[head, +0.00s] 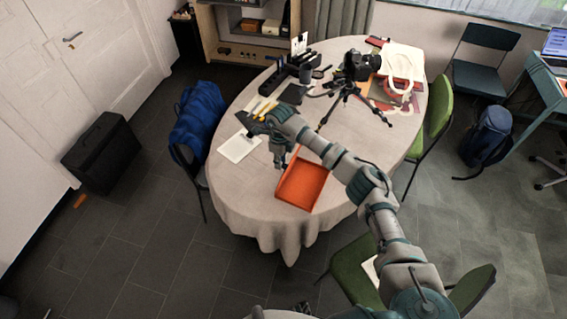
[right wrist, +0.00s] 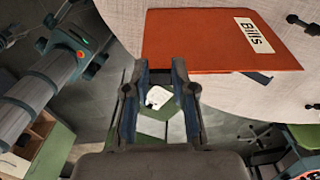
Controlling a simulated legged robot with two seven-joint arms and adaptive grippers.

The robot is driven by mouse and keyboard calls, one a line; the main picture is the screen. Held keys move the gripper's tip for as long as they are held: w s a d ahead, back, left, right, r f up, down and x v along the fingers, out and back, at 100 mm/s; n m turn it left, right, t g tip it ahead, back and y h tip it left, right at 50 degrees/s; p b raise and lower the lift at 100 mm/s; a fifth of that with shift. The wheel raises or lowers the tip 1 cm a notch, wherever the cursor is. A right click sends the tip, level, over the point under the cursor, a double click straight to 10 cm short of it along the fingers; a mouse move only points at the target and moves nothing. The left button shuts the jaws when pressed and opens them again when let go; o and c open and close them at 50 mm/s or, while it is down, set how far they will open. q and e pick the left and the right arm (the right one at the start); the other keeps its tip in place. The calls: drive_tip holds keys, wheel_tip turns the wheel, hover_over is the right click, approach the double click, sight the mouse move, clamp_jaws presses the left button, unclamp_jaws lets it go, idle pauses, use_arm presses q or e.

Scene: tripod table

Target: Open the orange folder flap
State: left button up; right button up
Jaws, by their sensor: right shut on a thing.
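The orange folder (head: 303,186) lies near the front edge of the round table, with a raised-looking rim in the head view. In the right wrist view the orange folder (right wrist: 200,45) shows a white "Bills" label (right wrist: 254,35) at its right end. My right gripper (head: 281,164) is at the folder's upper-left edge. In the right wrist view my right gripper (right wrist: 158,72) has its fingertips at the folder's near edge, shut on it with a gap between the fingers lower down. Whether it holds only the flap is hard to see. My left gripper is not seen.
The table (head: 235,190) has a pale cloth. A tripod with a camera (head: 357,66) and a black organizer (head: 288,72) stand toward the back. A white sheet (head: 239,146) lies left of the gripper. Green chairs (head: 430,125) stand at the right and front.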

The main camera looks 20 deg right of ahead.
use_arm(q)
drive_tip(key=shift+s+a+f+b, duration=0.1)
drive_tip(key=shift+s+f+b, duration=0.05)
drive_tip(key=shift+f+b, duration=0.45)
use_arm(e)
drive_tip(key=shift+w+a, duration=0.55)
drive_tip(key=shift+a, duration=0.1)
use_arm(q)
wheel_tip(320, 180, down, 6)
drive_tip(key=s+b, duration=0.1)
drive_tip(key=b, duration=0.5)
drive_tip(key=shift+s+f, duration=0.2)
use_arm(e)
drive_tip(key=shift+w+a+f, duration=0.2)
drive_tip(key=shift+w+a, duration=0.75)
drive_tip(key=shift+a, duration=0.1)
drive_tip(key=shift+w+a+f, duration=0.2)
drive_tip(key=shift+w+a, duration=0.75)
drive_tip(key=shift+a, duration=0.05)
